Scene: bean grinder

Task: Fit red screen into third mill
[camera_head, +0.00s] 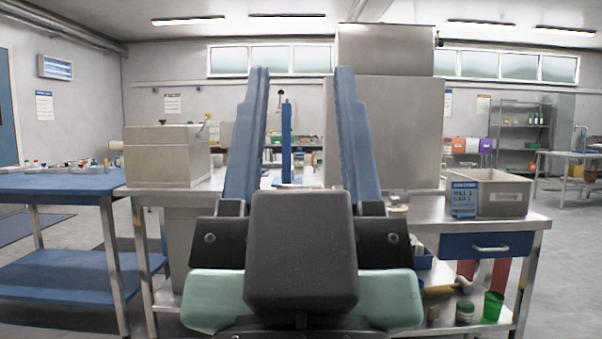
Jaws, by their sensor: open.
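My gripper (301,72) fills the middle of the view, with its two blue fingers spread wide apart and pointing up and forward. No object shows between the fingertips. A large steel machine (395,140) stands on the bench behind the right finger, which covers part of it; I cannot tell whether it is the third mill. I cannot make out a red screen. Red pieces (502,273) show under the drawer on the right, but I cannot tell what they are. A thin blue upright (286,140) stands beyond, seen between the fingers.
A steel box (166,156) stands at the left on the steel bench (200,196). A blue table (58,184) holds small items at far left. A grey bin (500,193) and blue sign (464,199) stand on the right. A green cup (493,307) sits on the lower shelf.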

